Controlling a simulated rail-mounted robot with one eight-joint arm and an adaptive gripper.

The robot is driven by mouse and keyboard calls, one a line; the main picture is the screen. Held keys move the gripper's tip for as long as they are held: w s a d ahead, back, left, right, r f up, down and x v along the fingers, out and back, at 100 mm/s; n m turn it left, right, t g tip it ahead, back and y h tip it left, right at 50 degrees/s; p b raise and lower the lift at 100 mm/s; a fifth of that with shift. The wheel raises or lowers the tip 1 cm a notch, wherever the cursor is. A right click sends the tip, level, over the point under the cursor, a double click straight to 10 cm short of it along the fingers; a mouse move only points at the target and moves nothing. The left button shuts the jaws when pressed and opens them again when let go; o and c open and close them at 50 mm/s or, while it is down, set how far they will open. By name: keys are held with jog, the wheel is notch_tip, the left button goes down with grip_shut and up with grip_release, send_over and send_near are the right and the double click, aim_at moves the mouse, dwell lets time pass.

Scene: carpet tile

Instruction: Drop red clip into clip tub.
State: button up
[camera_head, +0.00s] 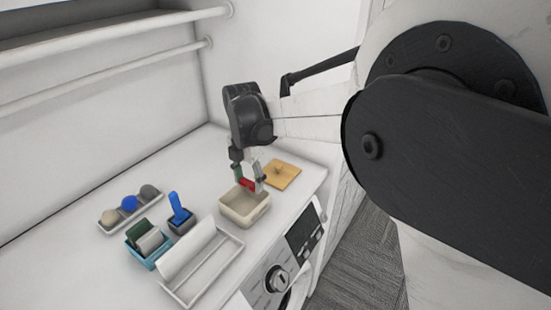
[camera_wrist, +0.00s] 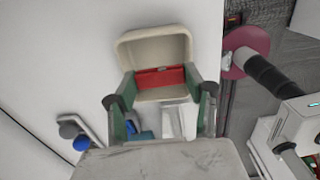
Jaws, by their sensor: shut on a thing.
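The red clip (camera_head: 247,184) is held between the fingers of my gripper (camera_head: 249,179), which is shut on it. The clip also shows in the wrist view (camera_wrist: 160,77), lying across between the two green-sided fingertips (camera_wrist: 160,84). The cream tub (camera_head: 243,209) stands on the white counter directly below the clip in the head view. In the wrist view the tub (camera_wrist: 153,37) lies behind the clip, and the clip overlaps its near part. The visible part of the tub's inside looks empty. The exact height of the clip over the rim is hard to tell.
A wooden board with a knob (camera_head: 283,174) lies behind the tub. The counter's front edge is close to the tub's right.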

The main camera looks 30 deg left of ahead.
aim_at(249, 182)
jog(key=shift+f+b, duration=0.45)
jog(key=shift+f, duration=1)
jog(key=o, duration=0.9)
jog(key=shift+c, duration=0.2)
notch_tip(249, 182, up, 12)
jog(key=shift+r, duration=0.1)
